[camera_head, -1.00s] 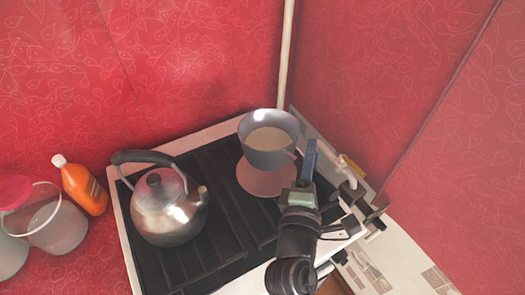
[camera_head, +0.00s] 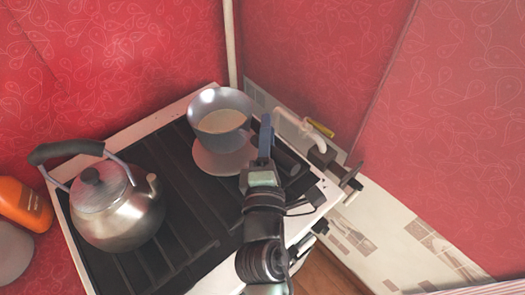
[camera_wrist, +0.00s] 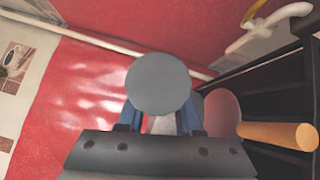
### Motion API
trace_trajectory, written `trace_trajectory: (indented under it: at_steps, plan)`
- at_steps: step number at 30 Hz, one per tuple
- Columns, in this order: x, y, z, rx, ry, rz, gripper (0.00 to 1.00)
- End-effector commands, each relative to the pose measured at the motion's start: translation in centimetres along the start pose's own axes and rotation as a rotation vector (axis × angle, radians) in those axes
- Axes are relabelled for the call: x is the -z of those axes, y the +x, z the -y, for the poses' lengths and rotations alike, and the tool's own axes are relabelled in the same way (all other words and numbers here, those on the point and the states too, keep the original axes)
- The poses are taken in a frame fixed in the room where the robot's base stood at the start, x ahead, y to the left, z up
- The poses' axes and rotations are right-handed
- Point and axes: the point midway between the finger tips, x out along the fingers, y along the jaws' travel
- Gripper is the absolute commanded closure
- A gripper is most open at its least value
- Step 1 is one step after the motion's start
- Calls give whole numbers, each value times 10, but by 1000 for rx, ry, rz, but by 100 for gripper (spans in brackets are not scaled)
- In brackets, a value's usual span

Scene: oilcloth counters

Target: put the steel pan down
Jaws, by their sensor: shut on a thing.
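The steel pan (camera_head: 204,132) is grey, with pale beige contents, over the back right of the stove in the head view. My gripper (camera_head: 266,138) is at its right side, shut on it. In the wrist view, a round grey end (camera_wrist: 158,85) sits between the blue fingers; it looks like the pan's handle seen end-on. The pan's bowl is hidden there. A pinkish round disc (camera_head: 222,162) shows just below the pan on the stove (camera_head: 172,220). I cannot tell whether the pan touches it.
A steel kettle (camera_head: 118,215) stands on the stove's left side. An orange bottle (camera_head: 24,205) is further left. A white tap-like fitting (camera_head: 300,125) is right of the pan, by the red wall. An orange-brown rod (camera_wrist: 280,133) shows in the wrist view. Black grate between kettle and pan is clear.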

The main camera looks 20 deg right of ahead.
Motion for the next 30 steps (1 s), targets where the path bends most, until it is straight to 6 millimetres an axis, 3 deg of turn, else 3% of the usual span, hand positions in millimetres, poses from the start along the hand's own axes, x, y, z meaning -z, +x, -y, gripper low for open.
trace_trajectory:
  at_steps: [5, 14, 25, 26, 30]
  plan:
    - [2, 0, 5, -14, 7, 0, 100]
    - [8, -2, 39, -13, 7, 0, 100]
    - [9, -2, 40, -14, 7, -1, 100]
    - [9, -3, 45, -1, 0, 0, 60]
    - [9, -2, 44, -2, 0, 0, 36]
